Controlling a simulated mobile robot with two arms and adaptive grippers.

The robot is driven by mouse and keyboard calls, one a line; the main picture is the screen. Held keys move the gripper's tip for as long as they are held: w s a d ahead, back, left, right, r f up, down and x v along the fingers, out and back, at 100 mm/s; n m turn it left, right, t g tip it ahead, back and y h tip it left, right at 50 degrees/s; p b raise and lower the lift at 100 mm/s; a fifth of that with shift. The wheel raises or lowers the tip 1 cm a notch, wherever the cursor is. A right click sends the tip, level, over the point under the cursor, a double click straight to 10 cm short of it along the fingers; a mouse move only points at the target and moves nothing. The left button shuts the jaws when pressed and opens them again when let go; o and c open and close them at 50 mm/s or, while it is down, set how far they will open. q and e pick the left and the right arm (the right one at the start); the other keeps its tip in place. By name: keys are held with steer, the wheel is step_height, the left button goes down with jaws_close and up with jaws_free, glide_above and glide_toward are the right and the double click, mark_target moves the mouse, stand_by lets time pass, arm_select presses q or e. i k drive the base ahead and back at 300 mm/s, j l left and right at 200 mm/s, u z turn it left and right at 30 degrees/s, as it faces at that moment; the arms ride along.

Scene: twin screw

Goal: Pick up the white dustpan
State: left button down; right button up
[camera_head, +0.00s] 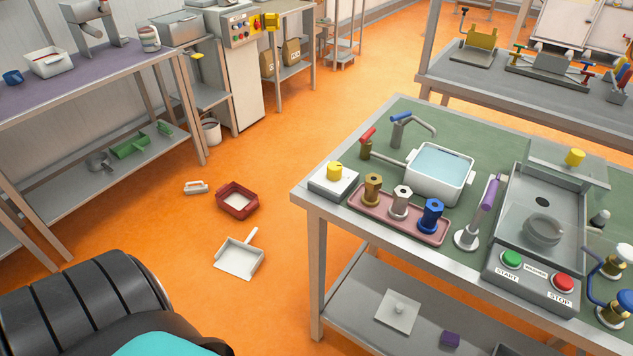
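The white dustpan (238,260) lies flat on the orange floor, left of the green-topped table. Its handle points up and to the right in the picture, and its wide pan faces down and to the left. Nothing covers it. Neither of my grippers shows in the head view.
A dark red tray (237,200) and a white brush-like object (195,187) lie on the floor beyond the dustpan. The green-topped table (290,196) stands to the right, crowded with fixtures. A purple-topped bench (90,78) stands left. Orange floor around the dustpan is clear.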

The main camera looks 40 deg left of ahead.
mark_target(241, 260)
steer(key=j+z, duration=0.65)
steer(key=z, duration=0.15)
steer(key=j+z, duration=0.3)
steer(key=z, duration=0.15)
steer(key=k+j+z, duration=0.15)
steer(key=z, duration=0.25)
steer(key=k+j, duration=0.2)
steer(key=j, duration=0.2)
steer(key=k+j, duration=0.25)
steer(key=j, duration=0.15)
steer(key=k+j, duration=0.2)
steer(key=j, duration=0.2)
steer(key=k+j, duration=0.25)
steer(key=j, duration=0.15)
steer(key=k+j, duration=0.2)
steer(key=j, duration=0.2)
steer(key=k+j, duration=0.2)
steer(key=j, duration=0.2)
steer(key=k+j, duration=0.25)
steer(key=j, duration=0.15)
